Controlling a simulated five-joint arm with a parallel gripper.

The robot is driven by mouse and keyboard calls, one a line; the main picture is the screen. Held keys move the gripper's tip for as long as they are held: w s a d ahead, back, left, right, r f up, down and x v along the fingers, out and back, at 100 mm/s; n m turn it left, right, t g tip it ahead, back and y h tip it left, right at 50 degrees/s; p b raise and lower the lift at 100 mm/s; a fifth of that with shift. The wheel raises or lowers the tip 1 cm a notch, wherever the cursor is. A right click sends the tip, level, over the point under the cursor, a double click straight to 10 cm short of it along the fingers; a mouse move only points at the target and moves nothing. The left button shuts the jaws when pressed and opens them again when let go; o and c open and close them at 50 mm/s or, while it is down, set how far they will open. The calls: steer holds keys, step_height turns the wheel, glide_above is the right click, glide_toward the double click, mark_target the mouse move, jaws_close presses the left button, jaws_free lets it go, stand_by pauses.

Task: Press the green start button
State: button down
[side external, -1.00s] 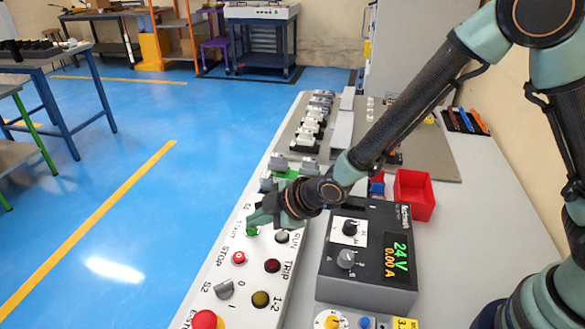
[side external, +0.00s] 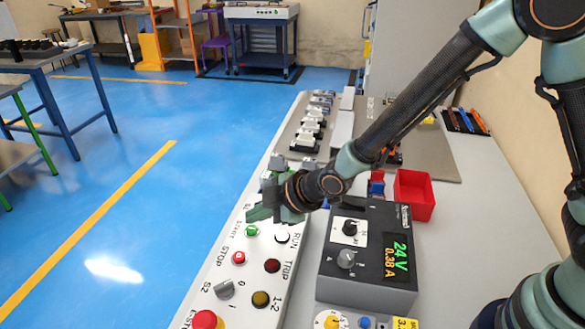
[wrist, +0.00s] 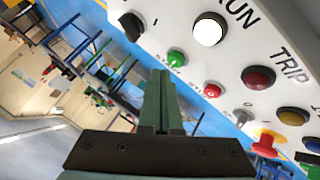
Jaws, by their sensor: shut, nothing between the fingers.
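The green start button (side external: 251,231) sits on the white control panel (side external: 240,270), beside the word START. It also shows in the wrist view (wrist: 177,56), just beyond my fingertips. My gripper (side external: 258,213) is shut and empty, a little above the button, with a visible gap between them. In the wrist view the two fingers (wrist: 162,78) lie together. The RUN lamp (side external: 282,237) glows white; it is also bright in the wrist view (wrist: 208,31). The power supply display (side external: 397,257) reads 24 V and 0.38 A.
A red stop button (side external: 239,258), a dark red TRIP lamp (side external: 272,265), a selector knob (side external: 224,289), an amber lamp (side external: 260,299) and a red emergency stop (side external: 206,320) share the panel. The power supply (side external: 352,285) stands to the right, near a red bin (side external: 413,195).

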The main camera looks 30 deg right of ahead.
mark_target(259, 233)
step_height(259, 233, up, 5)
steer(key=shift+r, duration=0.1)
stand_by(0.6)
stand_by(0.5)
steer(key=s+d+r+m+h, duration=0.1)
steer(key=s+d+r+m, duration=0.1)
steer(key=d+r+m, duration=0.45)
steer(key=s+d+r+m+h, duration=0.1)
steer(key=s+d+r+h, duration=0.15)
steer(key=d, duration=0.65)
steer(key=s+d+r+m+g+h, duration=0.1)
steer(key=s+d+r+m+g, duration=0.1)
steer(key=s+d+m, duration=0.5)
steer(key=s+d, duration=0.3)
steer(key=s, duration=0.1)
steer(key=shift+s+d+r, duration=0.15)
steer(key=shift+d+r, duration=0.05)
steer(key=shift+r, duration=0.2)
